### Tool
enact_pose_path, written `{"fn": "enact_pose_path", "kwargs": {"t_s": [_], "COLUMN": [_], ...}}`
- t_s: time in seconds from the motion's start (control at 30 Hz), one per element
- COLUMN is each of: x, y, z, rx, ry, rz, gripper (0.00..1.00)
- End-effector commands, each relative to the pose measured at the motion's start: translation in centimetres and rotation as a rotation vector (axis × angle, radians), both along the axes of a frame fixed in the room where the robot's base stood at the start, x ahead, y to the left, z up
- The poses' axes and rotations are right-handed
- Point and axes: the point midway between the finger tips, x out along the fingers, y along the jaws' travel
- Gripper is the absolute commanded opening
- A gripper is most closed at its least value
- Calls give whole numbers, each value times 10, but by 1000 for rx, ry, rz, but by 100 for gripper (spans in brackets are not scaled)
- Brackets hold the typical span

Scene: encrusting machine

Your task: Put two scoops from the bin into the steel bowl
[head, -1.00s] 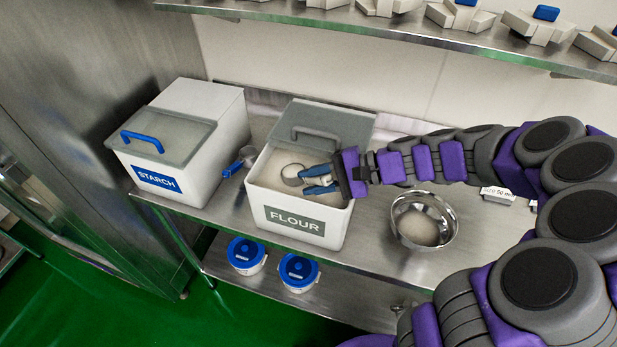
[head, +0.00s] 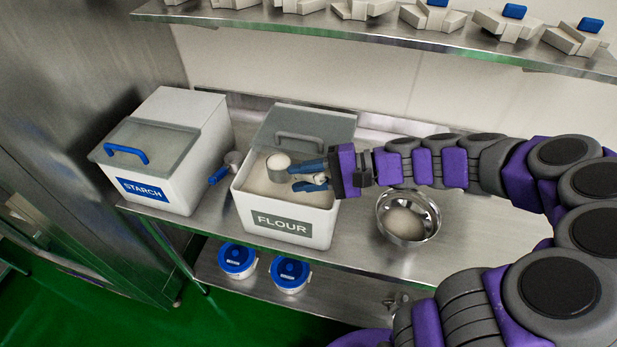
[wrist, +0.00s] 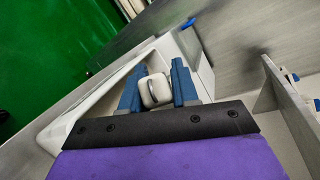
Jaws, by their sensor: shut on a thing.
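The white flour bin (head: 248,214), labelled FLOUR, stands on the steel counter with its grey lid (head: 318,128) pushed back and pale flour inside. My gripper (head: 312,176) is over the bin's opening, shut on a metal scoop (head: 279,172). The scoop's cup is roughly level and heaped with white flour, just above the flour surface. In the wrist view, the blue fingers sit either side of the pale scoop handle (wrist: 155,90); the cup is hidden there. The steel bowl (head: 432,212) stands right of the bin, below my arm, with a mound of flour inside.
A white STARCH bin (head: 185,185) with a closed lid stands left. A blue-handled scoop (head: 218,175) lies between the bins. Blue-lidded tubs (head: 237,258) are on the lower shelf. An upper shelf (head: 400,38) holding several moulds overhangs the back. Counter right of the bowl is partly hidden by my arm.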

Motion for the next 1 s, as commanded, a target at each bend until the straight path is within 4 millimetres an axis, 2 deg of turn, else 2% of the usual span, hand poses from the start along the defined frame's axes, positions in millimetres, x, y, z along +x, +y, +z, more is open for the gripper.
{"fn": "enact_pose_path", "kwargs": {"t_s": [0.3,0.6,1.0], "x": [-2,-4,-6], "y": [-8,-8,-10], "z": [22,40,51], "rx": [23,36,48], "ry": [-23,-43,-56], "rz": [-4,-3,-3], "gripper": [0,0,0]}}
